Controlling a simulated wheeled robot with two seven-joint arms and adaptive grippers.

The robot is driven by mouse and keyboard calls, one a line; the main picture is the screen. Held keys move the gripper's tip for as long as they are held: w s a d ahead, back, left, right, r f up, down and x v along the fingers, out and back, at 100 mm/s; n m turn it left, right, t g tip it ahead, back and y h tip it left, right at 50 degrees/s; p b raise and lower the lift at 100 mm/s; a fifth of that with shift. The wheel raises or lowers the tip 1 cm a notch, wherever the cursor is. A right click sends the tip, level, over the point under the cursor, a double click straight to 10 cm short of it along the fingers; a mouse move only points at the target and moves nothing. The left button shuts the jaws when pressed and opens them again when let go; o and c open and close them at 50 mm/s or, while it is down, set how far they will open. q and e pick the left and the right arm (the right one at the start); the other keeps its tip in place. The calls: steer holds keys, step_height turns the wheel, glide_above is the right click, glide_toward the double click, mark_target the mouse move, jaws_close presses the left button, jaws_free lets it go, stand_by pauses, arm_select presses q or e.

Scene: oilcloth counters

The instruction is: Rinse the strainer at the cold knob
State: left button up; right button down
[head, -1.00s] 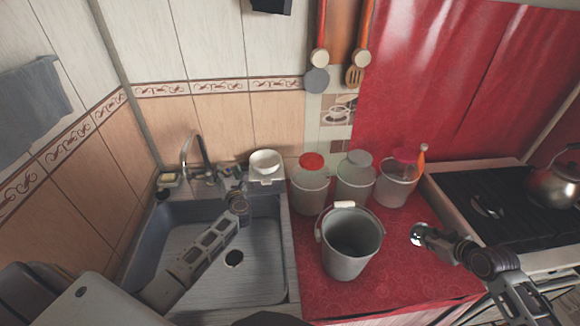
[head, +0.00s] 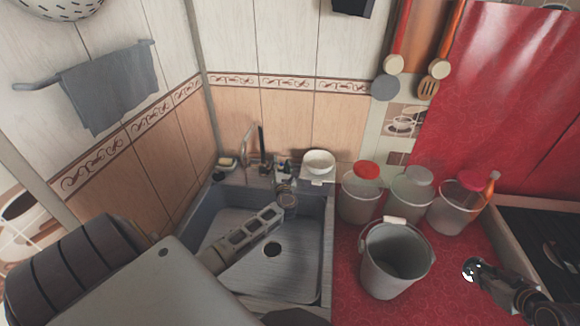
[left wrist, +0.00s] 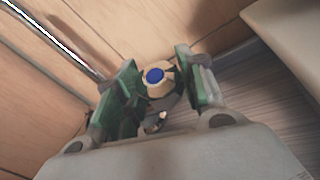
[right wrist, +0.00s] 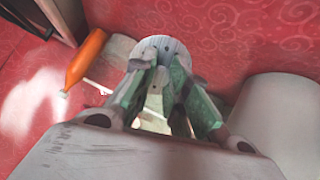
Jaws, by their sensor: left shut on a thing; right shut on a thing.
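The strainer is a small pale disc (right wrist: 163,46) in the right wrist view, and a shiny round piece (head: 470,270) in the head view. My right gripper (head: 477,270) is shut on it, above the red counter right of the grey bucket. The cold knob (left wrist: 158,80), cream with a blue cap, sits between my left gripper's (left wrist: 150,85) green-padded fingers, and the gripper is shut on it. In the head view my left gripper (head: 285,178) is at the sink's back edge and hides the knob. The curved tap spout (head: 246,143) is left of it. I see no clear water stream.
The grey sink (head: 245,278) with a dark drain lies under my left arm. A white bowl (head: 319,160) stands behind it. The bucket (head: 393,265) and several lidded tubs, one red-lidded (head: 360,200), crowd the red oilcloth (head: 350,310).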

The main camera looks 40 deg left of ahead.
arm_select(q)
steer(key=shift+m+t+h+p, duration=0.7)
steer(key=shift+m+h+p, duration=1.25)
steer(key=shift+p, duration=0.9)
steer(key=o, duration=1)
steer(key=shift+s, duration=0.1)
steer(key=v, duration=1.1)
steer(key=shift+s+d, duration=0.2)
steer(key=shift+s, duration=0.15)
